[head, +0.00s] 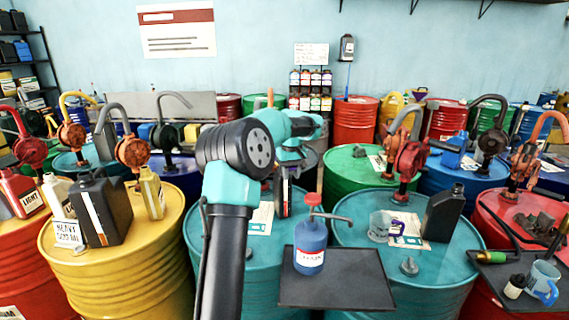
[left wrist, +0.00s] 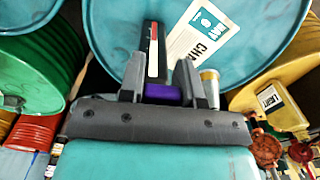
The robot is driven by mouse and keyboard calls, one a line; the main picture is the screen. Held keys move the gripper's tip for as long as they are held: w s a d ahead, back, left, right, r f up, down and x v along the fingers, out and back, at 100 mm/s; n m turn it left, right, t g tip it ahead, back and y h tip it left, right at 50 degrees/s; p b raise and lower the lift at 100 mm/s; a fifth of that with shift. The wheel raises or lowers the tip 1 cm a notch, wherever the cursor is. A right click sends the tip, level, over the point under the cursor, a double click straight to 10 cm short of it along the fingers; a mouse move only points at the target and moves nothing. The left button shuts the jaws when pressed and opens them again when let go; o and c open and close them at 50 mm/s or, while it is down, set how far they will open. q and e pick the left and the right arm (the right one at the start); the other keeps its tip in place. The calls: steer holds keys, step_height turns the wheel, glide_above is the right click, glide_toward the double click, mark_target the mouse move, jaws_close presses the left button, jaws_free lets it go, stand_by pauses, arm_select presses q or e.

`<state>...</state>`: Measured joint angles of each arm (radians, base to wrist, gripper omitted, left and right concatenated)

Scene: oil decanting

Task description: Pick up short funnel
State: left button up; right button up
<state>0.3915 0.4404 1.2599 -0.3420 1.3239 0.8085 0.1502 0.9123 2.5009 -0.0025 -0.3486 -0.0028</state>
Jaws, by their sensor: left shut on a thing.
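My left gripper (left wrist: 160,78) is shut on a purple thing (left wrist: 163,94), of which only a narrow side shows between the fingers. It looks like the short funnel, but its full shape is hidden. In the head view my left arm reaches over the middle teal drum and largely hides the gripper. A dark bottle with a red and white label (left wrist: 153,52) stands just beyond the fingers; it also shows beside my arm in the head view (head: 283,196). I cannot tell whether the fingers touch it. My right gripper is not in view.
A blue oil can with a red top (head: 311,245) stands on a dark tray (head: 340,292). A yellow drum (head: 120,265) holds several containers on the left.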

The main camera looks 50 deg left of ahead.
arm_select(q)
step_height(320, 180, up, 10)
stand_by(0.7)
stand_by(0.5)
